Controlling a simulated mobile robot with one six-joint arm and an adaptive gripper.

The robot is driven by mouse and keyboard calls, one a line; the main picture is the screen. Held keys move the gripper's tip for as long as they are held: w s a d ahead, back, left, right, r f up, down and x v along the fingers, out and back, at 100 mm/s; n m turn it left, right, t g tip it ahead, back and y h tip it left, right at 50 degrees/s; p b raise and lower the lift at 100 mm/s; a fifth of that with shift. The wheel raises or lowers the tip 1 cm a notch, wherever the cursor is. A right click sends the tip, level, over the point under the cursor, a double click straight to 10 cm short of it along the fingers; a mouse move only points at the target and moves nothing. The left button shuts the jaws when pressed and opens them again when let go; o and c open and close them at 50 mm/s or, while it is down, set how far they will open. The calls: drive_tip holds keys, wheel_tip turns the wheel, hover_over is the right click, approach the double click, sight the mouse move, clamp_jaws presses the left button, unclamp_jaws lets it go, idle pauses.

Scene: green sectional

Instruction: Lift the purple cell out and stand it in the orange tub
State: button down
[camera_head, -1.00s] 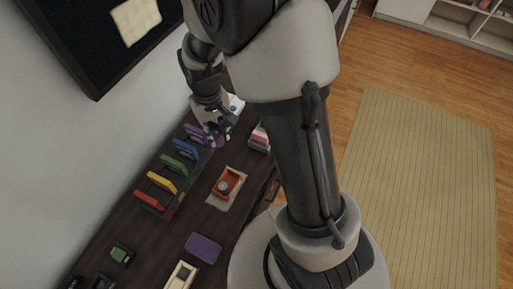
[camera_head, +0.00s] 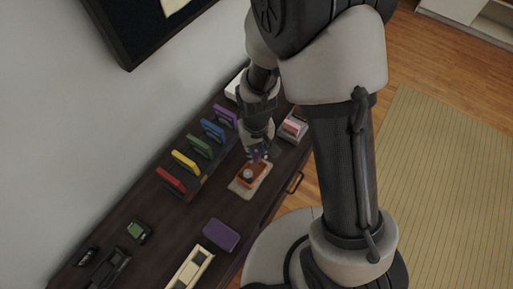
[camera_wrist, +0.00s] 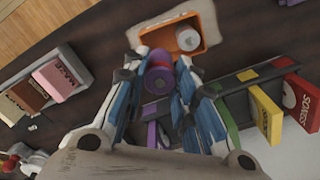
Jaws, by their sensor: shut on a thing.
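My gripper (camera_wrist: 160,66) is shut on the purple cell (camera_wrist: 158,80), a short cylinder with a purple end, between its fingers. In the head view my gripper (camera_head: 260,154) is above the dresser top, close to the orange tub (camera_head: 244,181). The orange tub also shows in the wrist view (camera_wrist: 206,18), just beyond the fingertips. It holds a grey-white cylinder (camera_wrist: 188,39). The cell appears above and beside the tub rather than inside it; the exact height gap cannot be told.
The tub sits on a beige mat (camera_head: 238,190). A purple pad (camera_head: 221,235) lies nearer the front.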

drive_tip(key=shift+f+b, duration=2.3)
drive_tip(key=shift+f, duration=0.8)
drive_tip(key=c, duration=1.2)
unclamp_jaws()
drive_tip(key=shift+r, duration=0.15)
wheel_tip(320, 180, up, 12)
drive_tip(key=shift+f, duration=0.1)
